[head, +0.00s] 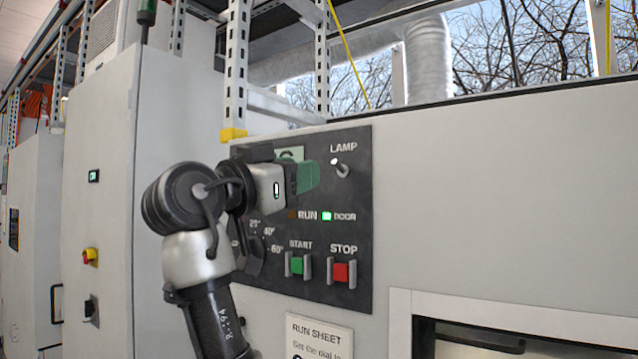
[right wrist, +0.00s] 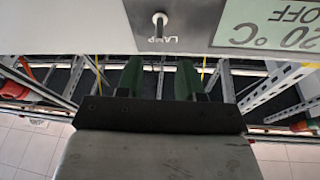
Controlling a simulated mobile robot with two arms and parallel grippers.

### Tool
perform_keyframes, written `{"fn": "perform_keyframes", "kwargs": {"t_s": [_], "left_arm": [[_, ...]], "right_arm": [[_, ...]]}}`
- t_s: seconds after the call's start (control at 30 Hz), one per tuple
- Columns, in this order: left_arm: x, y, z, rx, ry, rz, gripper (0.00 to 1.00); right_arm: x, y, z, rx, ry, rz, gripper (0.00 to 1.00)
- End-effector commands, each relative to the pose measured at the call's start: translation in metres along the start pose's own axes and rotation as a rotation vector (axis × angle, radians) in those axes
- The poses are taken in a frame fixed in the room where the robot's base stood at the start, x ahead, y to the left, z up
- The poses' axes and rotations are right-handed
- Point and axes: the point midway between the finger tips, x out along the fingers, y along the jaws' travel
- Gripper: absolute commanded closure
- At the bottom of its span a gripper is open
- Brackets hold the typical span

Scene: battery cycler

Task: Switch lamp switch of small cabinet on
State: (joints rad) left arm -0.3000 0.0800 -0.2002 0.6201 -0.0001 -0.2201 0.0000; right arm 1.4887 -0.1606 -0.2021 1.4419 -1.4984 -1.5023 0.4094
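The lamp switch (head: 342,169) is a small metal toggle under the word LAMP, at the upper right of the dark control panel (head: 355,215). Its pale tip shows up and to the left of its base; I cannot tell its on or off state. In the right wrist view the switch (right wrist: 158,22) shows upside down, ahead of the fingers. My right gripper (head: 308,176) has green fingers and is just left of the switch in the head view. In the right wrist view the fingers (right wrist: 160,76) stand apart with nothing between them. My left gripper is not in view.
A display (right wrist: 275,22) reads 20 °C OFF, partly hidden by my gripper in the head view.

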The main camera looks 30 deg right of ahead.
Motion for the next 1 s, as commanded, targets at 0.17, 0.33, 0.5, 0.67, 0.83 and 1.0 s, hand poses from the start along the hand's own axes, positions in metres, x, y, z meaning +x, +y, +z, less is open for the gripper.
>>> {"fn": "perform_keyframes", "kwargs": {"t_s": [0.17,0.33,0.5,0.67,0.83,1.0], "left_arm": [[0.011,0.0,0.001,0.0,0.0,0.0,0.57],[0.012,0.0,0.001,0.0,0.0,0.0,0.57],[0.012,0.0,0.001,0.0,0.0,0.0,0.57],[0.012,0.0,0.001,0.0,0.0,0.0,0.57],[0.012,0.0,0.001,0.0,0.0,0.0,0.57],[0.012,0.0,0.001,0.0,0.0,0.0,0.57]], "right_arm": [[-0.023,0.0,0.002,-0.001,0.0,-0.001,0.63],[-0.029,0.0,0.0,-0.001,-0.001,0.002,0.63],[-0.029,0.0,-0.001,-0.001,0.0,0.002,0.63],[-0.029,0.0,0.0,-0.001,0.0,0.001,0.63],[-0.028,-0.003,0.009,-0.012,-0.01,-0.009,0.63],[-0.023,-0.023,0.081,-0.104,-0.095,-0.098,0.63]]}}
